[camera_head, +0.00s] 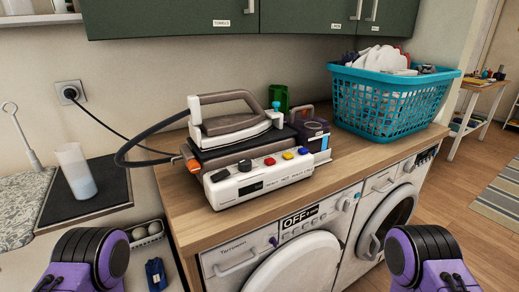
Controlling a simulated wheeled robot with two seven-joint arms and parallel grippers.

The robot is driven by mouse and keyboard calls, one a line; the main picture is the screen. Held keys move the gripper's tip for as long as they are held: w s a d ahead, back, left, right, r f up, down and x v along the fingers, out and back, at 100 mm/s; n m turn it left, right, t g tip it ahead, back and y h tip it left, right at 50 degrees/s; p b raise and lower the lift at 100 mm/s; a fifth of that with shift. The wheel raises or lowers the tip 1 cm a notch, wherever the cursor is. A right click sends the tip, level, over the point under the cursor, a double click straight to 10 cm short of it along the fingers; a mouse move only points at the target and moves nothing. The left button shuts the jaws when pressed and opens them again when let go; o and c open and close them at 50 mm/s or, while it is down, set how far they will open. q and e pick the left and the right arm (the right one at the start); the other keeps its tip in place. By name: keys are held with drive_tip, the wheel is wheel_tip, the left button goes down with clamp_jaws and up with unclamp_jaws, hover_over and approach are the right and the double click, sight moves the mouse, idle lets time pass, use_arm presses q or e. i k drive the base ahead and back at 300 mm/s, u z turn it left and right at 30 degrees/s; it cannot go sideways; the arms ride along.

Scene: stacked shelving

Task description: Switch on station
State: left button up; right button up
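The ironing station (258,180) stands on the wooden countertop above the washing machines. Its white front panel has a small dark display, a black knob (245,165), and red (270,161), yellow (288,155) and blue (303,150) buttons. An orange knob (193,166) sits at its left side. The iron (232,118) rests on top, with a dark hose looping out on the left. Whether the station is powered cannot be told; its display looks dark. Purple and black parts of my two arms show at the bottom left and bottom right, apart from the station. No gripper fingers are visible.
A turquoise laundry basket (392,104) stands on the counter at the right. A black cord runs from the wall socket (70,93) behind the station. A glass (76,170) stands at the left. Bare wood lies in front of and left of the station; cabinets (245,18) hang above.

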sight(222, 174)
drive_tip(key=z, duration=0.3)
drive_tip(key=k, duration=0.9)
drive_tip(key=z, duration=0.35)
